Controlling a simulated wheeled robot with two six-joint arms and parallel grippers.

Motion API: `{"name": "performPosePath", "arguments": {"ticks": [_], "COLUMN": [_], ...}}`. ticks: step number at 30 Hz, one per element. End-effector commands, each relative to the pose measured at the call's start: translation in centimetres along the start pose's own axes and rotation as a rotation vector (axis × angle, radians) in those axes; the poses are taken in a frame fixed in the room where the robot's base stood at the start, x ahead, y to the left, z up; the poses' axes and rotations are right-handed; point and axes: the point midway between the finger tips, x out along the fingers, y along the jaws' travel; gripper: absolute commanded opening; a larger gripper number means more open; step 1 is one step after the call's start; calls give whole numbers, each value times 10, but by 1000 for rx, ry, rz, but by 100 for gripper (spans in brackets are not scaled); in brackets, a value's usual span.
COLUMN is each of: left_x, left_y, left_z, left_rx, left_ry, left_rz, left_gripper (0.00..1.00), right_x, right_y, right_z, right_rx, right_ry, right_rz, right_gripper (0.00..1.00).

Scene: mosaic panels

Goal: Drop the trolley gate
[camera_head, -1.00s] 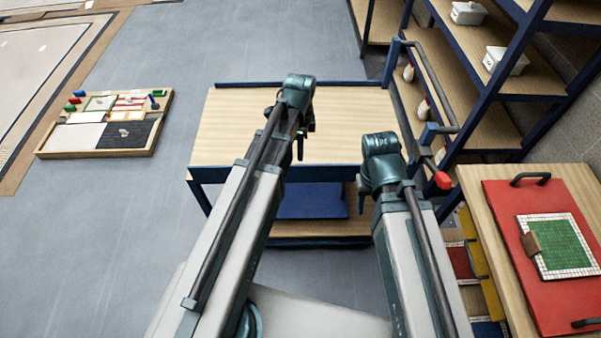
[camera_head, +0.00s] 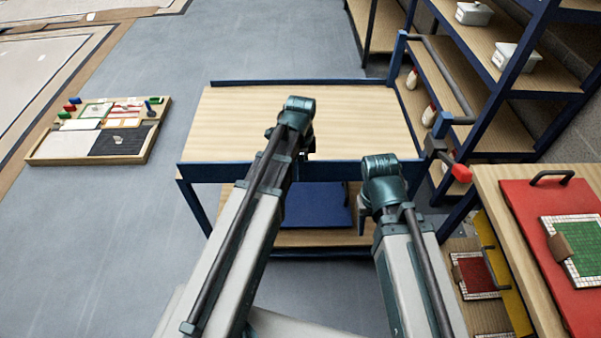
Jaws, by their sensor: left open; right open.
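The trolley (camera_head: 235,125) stands ahead of me, with a pale wood top, blue frame and a lower shelf. A blue upright panel (camera_head: 225,172) runs along its near edge; it appears to be the gate and is upright. A red-tipped lever (camera_head: 461,173) sits by its near right corner. My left gripper (camera_head: 308,146) is open above the near part of the top, mostly hidden behind its wrist. My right gripper (camera_head: 363,218) is open near the near edge, right of centre, its fingers largely hidden. Neither visibly touches the panel.
A blue flat item (camera_head: 318,208) lies on the lower shelf. A blue-framed shelving rack (camera_head: 480,120) stands close on the right. A wooden table (camera_head: 500,200) with a red panel (camera_head: 545,225) is at the near right. A mosaic board (camera_head: 90,160) lies left; the floor between is clear.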

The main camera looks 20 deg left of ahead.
Motion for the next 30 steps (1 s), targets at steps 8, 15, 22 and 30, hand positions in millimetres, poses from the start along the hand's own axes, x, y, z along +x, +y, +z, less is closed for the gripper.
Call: {"name": "performPosePath", "arguments": {"ticks": [8, 15, 22, 30], "left_x": [-1, 0, 0, 0], "left_y": [0, 0, 0, 0], "left_z": [0, 0, 0, 0], "left_rx": [0, 0, 0, 0], "left_ry": [0, 0, 0, 0], "left_rz": [0, 0, 0, 0], "left_gripper": [34, 0, 0, 0], "right_x": [-1, 0, 0, 0], "right_y": [0, 0, 0, 0], "right_z": [0, 0, 0, 0], "right_rx": [0, 0, 0, 0], "right_ry": [0, 0, 0, 0], "right_rz": [0, 0, 0, 0], "right_gripper": [50, 50, 50, 50]}}
